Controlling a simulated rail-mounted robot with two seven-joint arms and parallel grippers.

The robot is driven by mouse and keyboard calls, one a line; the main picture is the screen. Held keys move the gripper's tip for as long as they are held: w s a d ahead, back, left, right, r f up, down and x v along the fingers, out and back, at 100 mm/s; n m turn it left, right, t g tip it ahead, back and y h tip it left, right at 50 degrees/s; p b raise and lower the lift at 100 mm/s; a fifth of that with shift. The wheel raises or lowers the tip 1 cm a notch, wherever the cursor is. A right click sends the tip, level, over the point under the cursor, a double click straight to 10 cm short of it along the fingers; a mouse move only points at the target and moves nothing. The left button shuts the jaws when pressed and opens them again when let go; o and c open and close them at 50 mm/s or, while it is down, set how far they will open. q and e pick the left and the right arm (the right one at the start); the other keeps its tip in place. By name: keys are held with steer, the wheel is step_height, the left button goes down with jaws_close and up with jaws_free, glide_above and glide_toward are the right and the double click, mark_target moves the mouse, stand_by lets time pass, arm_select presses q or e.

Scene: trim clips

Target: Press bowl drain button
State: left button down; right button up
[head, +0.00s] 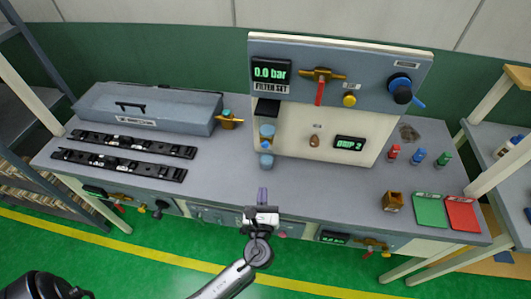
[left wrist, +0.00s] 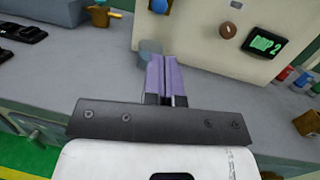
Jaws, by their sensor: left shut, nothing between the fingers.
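A blue-grey filter bowl stack (head: 266,160) stands at the lower left of the upright panel, under a dark bracket. It also shows in the left wrist view (left wrist: 149,46), partly hidden behind my fingers. I cannot make out a separate drain button on it. My left gripper (head: 263,190) is over the front part of the bench, just in front of the bowl. Its purple fingers (left wrist: 161,60) are together and hold nothing. They overlap the bowl in the wrist view, and I cannot tell whether they touch it. My right gripper is not in view.
The panel carries a pressure display (head: 271,71), a red-handled valve (head: 320,90) and a blue-handled knob (head: 402,90). A brass fitting (head: 228,119) sits left of the bowl. Black clip rails (head: 120,165) lie at left. Small bottles (head: 418,157) and coloured cards (head: 430,210) are at right.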

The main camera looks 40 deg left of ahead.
mark_target(265, 146)
arm_select(q)
steer(key=shift+m, duration=0.3)
steer(key=shift+a, duration=0.1)
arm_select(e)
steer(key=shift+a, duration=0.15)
arm_select(q)
steer(key=x, duration=1.3)
steer(key=shift+w+a, duration=0.15)
steer(key=shift+w, duration=0.05)
steer(key=shift+w+a, duration=0.1)
steer(key=shift+w, duration=0.05)
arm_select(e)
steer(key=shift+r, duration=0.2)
arm_select(q)
steer(key=shift+r, duration=0.1)
